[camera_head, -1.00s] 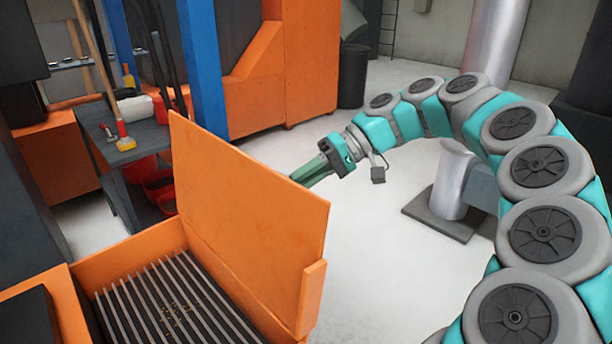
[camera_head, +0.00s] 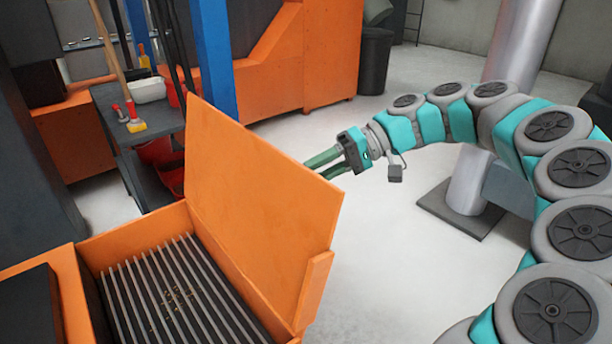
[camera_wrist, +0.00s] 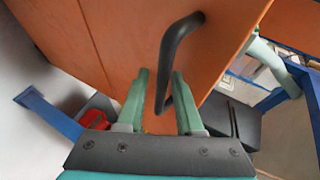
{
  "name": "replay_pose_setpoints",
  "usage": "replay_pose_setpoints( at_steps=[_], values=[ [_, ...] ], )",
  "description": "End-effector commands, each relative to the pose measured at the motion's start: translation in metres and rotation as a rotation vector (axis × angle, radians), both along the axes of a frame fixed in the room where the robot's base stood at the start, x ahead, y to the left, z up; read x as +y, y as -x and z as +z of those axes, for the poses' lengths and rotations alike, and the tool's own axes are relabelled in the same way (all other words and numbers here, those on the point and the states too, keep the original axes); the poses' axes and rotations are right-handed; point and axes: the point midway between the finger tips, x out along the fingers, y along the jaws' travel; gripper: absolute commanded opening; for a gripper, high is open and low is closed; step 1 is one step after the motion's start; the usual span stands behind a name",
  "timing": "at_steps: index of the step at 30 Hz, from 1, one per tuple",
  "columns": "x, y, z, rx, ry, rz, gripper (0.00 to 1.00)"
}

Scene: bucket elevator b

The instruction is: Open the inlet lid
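The inlet lid (camera_head: 255,185) is a flat orange panel, raised steeply along the right side of the orange inlet box (camera_head: 135,238). The box's mouth is uncovered and shows a dark slatted grate (camera_head: 185,300). My gripper (camera_head: 314,168) is on the far right side of the lid, with its green fingers pointing at it. In the wrist view, my gripper (camera_wrist: 160,76) has its fingers apart, with a bent black handle (camera_wrist: 171,52) passing between them. The handle sits on an orange panel (camera_wrist: 125,35). I see no finger clamped on the handle. The handle is hidden in the head view.
A dark shelf cart (camera_head: 150,130) with a brush and a white container (camera_head: 149,90) stands at the back left. A blue post (camera_head: 214,60) and orange machine housing (camera_head: 320,60) are behind. A metal column (camera_head: 485,140) stands on the right. The pale floor between is clear.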

Motion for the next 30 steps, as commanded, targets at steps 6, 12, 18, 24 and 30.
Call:
replay_pose_setpoints(
  at_steps=[6,12,18,24,30],
  values=[
    [0.000,0.000,0.001,-0.001,-0.001,0.000,0.47],
    [-0.002,-0.001,0.002,-0.001,-0.003,-0.001,0.47],
    [-0.021,-0.005,0.009,-0.001,-0.002,-0.003,0.47],
    [-0.047,-0.011,0.020,-0.001,-0.001,-0.004,0.47],
    [-0.064,-0.013,0.029,-0.001,-0.003,-0.001,0.47]
  ],
)
